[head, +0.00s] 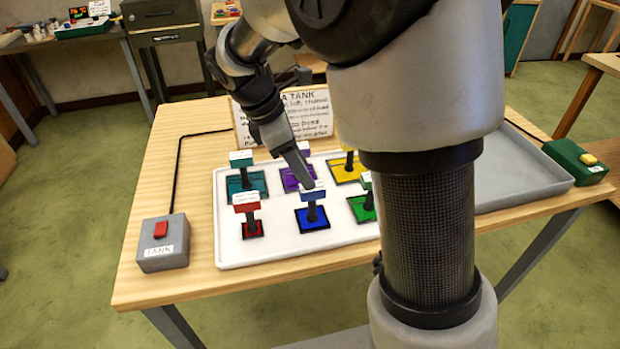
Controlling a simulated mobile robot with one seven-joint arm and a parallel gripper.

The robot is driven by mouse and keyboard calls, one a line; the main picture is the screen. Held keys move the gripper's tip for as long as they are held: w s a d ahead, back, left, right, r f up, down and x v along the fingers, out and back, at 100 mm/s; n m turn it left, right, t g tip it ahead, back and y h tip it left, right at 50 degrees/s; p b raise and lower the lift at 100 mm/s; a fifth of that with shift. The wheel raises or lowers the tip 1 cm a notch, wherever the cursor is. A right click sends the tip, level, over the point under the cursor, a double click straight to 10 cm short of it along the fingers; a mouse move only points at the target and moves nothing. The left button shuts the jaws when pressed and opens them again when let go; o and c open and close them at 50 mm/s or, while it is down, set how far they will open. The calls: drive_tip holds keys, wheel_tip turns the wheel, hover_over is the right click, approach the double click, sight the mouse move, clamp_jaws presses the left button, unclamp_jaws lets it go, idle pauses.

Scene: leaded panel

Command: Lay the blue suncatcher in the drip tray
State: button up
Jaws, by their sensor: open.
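The blue suncatcher (313,220) is a small blue square pane with a dark upright post and a blue, white-topped block on it. It stands in the front row of a white tray (228,258). My gripper (309,183) points down, with its fingertips at or just above the blue suncatcher's top block. It is open; I cannot tell whether it touches the block. A shallow grey tray (515,172), likely the drip tray, lies at the right of the table. Its bare floor shows, and my arm hides its left part.
Red (252,228), teal (246,184), purple (296,178), yellow (346,172) and green (362,210) pieces stand close around the blue one. A sign (308,112) stands behind. Button boxes sit left (162,245) and right (577,162) on the wooden table (150,290).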

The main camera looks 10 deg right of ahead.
drive_tip(key=v, duration=0.5)
drive_tip(key=s+d+r+m+t+y, duration=0.2)
drive_tip(key=s+r+m, duration=0.1)
drive_tip(key=s+m, duration=0.6)
drive_tip(key=s+d+r+m+t+y, duration=0.2)
drive_tip(key=s+m+t, duration=0.1)
drive_tip(key=s+m, duration=0.6)
drive_tip(key=shift+s+d+r+t+y, duration=0.2)
drive_tip(key=shift+d+r+t+y, duration=0.1)
drive_tip(key=shift+r, duration=0.1)
drive_tip(key=shift+p, duration=0.3)
wheel_tip(320, 180, up, 7)
drive_tip(key=p, duration=0.7)
drive_tip(key=shift+r, duration=0.25)
